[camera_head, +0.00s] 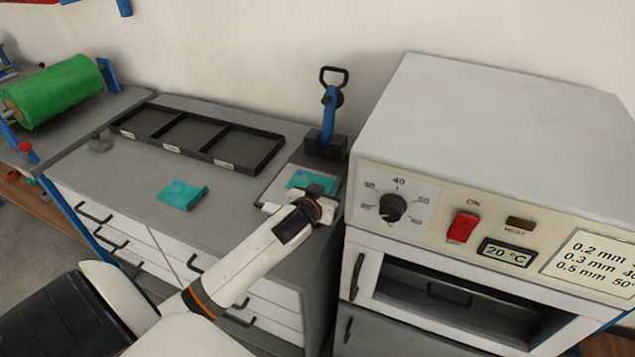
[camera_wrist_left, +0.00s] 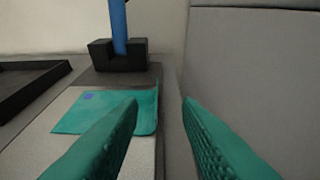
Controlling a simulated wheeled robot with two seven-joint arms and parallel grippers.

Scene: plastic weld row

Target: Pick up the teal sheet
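One teal sheet (camera_head: 298,180) lies on a pale plate (camera_head: 271,191) in front of the blue-handled press, partly hidden by my left gripper (camera_head: 318,188). Another teal piece (camera_head: 181,195) lies on the grey counter to the left. My left gripper (camera_wrist_left: 160,103) is open, its two teal fingers apart. The left finger overlaps the sheet in the picture and the right finger is off its right side. My right gripper is not in view.
The press (camera_head: 327,140) stands just behind the plate. A white oven (camera_head: 480,130) with dial and red switch rises close on the right. A black three-compartment tray (camera_head: 200,140) lies at the back left, near a green roll (camera_head: 55,90).

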